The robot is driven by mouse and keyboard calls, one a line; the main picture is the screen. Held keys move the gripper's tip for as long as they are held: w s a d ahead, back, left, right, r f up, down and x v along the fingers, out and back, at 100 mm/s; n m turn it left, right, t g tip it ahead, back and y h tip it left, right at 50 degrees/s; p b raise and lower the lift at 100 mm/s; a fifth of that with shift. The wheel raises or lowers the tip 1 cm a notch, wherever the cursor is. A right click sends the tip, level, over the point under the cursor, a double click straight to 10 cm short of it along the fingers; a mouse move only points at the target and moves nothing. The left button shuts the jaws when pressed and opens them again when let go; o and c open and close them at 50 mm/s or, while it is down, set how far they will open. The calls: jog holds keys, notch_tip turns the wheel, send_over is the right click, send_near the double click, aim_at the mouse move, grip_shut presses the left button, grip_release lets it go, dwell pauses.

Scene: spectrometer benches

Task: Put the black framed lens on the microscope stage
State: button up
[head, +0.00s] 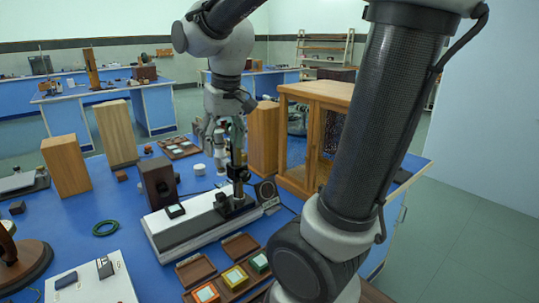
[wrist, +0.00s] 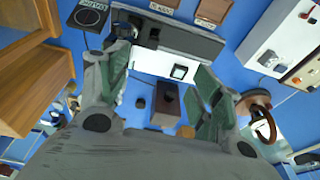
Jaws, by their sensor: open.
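A small square black framed lens (head: 175,210) with a pale centre lies flat on the white part of a long bench unit (head: 190,232). It also shows in the wrist view (wrist: 179,71), between and beyond my fingers. A black upright post with a dark base (head: 237,190) stands on the same unit, to the lens's right; I cannot tell for certain which part is the microscope stage. My gripper (head: 221,140) points down above the bench, behind the unit. In the wrist view (wrist: 165,92) its fingers are wide apart with nothing between them.
A dark brown box (head: 158,183) stands close behind the lens. A tray with orange, yellow and green framed squares (head: 234,278) lies in front. A wood-framed cabinet (head: 312,140) stands right, a black ringed plate (head: 265,191) beside the unit. Blue bench is free around the green ring (head: 105,228).

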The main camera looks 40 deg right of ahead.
jog(key=s+d+t, duration=0.1)
jog(key=s+d, duration=0.3)
jog(key=s, duration=0.9)
jog(key=shift+s+d+f+t, duration=0.15)
jog(key=shift+s+d+t, duration=0.1)
jog(key=shift+t, duration=0.15)
